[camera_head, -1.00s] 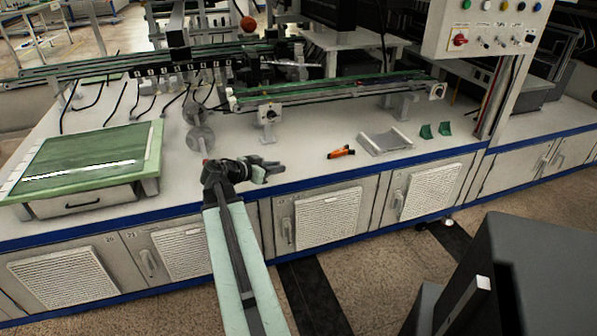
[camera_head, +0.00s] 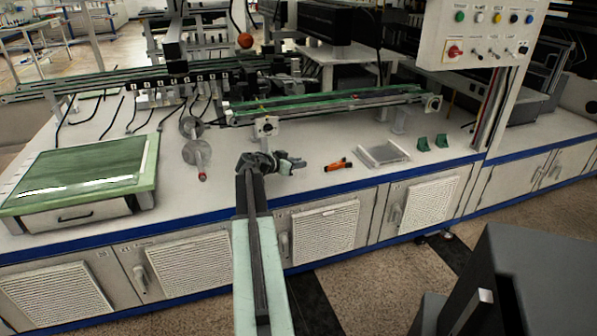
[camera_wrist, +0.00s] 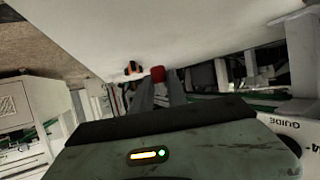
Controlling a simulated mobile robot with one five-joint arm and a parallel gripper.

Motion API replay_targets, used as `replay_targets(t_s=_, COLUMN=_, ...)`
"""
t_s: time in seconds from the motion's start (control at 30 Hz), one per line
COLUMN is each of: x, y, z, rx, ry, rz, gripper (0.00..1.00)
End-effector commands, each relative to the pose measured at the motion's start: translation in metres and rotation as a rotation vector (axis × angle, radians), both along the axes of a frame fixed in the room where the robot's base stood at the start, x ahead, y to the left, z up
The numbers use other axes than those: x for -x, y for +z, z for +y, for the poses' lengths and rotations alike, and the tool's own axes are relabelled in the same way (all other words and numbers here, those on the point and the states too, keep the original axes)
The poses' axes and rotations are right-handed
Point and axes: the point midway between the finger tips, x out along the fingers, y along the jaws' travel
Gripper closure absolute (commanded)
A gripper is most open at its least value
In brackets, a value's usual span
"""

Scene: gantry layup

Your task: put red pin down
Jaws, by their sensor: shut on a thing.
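The red pin (camera_wrist: 157,74) shows in the wrist view as a small red end between the tips of my gripper's grey fingers. My gripper (camera_wrist: 158,88) is shut on it. In the head view my gripper (camera_head: 297,163) is over the front part of the white workbench (camera_head: 240,190), with its fingers pointing right. The pin cannot be made out there. I cannot tell whether the pin touches the bench top.
Grey discs (camera_head: 196,152) stand to the left. A green-railed gantry (camera_head: 325,104) runs behind. Bare bench lies around my gripper.

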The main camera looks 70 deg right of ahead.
Motion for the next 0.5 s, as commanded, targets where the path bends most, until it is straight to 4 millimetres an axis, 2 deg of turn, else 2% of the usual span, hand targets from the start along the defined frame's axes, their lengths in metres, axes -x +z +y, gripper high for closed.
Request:
replay_targets(t_s=0.03, x=0.000, y=-0.015, z=0.000, rx=0.000, ry=0.000, rz=0.000, gripper=1.00)
replay_targets(t_s=0.13, x=0.000, y=-0.032, z=0.000, rx=0.000, ry=0.000, rz=0.000, gripper=1.00)
replay_targets(t_s=0.5, x=0.001, y=-0.033, z=0.000, rx=0.000, ry=-0.001, rz=0.000, gripper=1.00)
